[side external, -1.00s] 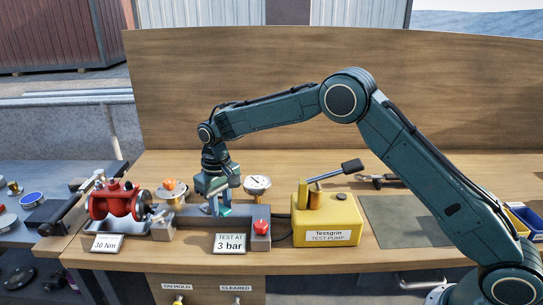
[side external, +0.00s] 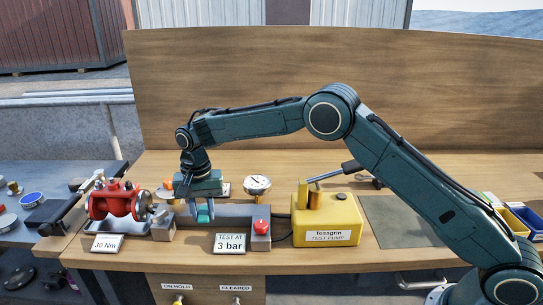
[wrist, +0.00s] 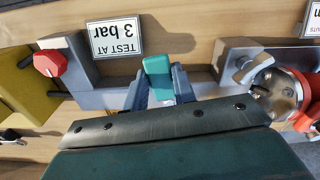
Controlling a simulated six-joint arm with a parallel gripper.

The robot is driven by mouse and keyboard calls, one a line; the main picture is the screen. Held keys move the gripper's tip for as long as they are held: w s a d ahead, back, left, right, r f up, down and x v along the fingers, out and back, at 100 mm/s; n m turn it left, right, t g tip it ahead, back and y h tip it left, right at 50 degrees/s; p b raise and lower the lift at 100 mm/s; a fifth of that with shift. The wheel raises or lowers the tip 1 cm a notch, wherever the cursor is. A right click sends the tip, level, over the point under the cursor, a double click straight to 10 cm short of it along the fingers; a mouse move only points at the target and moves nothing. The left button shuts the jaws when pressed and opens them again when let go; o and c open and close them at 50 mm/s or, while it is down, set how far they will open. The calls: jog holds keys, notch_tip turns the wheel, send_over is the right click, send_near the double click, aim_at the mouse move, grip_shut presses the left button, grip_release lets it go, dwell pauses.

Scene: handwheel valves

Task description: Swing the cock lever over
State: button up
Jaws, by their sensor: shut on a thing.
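My gripper (side external: 204,212) points down over the rail at the front of the bench. Its two grey-blue fingers, also in the wrist view (wrist: 157,85), are shut on a teal block (wrist: 157,78), which looks like the grip of the cock lever. The teal grip also shows between the fingers in the side view (side external: 205,214). The rest of the lever and its pivot are hidden behind my gripper. The red valve body (side external: 118,201) is clamped at the left end of the rail, apart from my gripper.
The "TEST AT 3 bar" sign (side external: 230,243) and a red knob (side external: 261,226) stand just right of my gripper. A pressure gauge (side external: 257,184) is behind. The yellow test pump (side external: 327,222) stands farther right.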

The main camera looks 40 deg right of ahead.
jog(key=shift+w+a+m, duration=0.35)
jog(key=shift+a+m, duration=0.05)
jog(key=shift+m, duration=0.4)
jog(key=o, duration=0.8)
jog(key=shift+o, duration=0.2)
jog(key=shift+r, duration=0.1)
jog(key=shift+s+r, duration=0.1)
jog(key=shift+r, duration=2.8)
notch_tip(320, 180, up, 14)
jog(key=shift+f, duration=0.15)
jog(key=shift+d, duration=0.1)
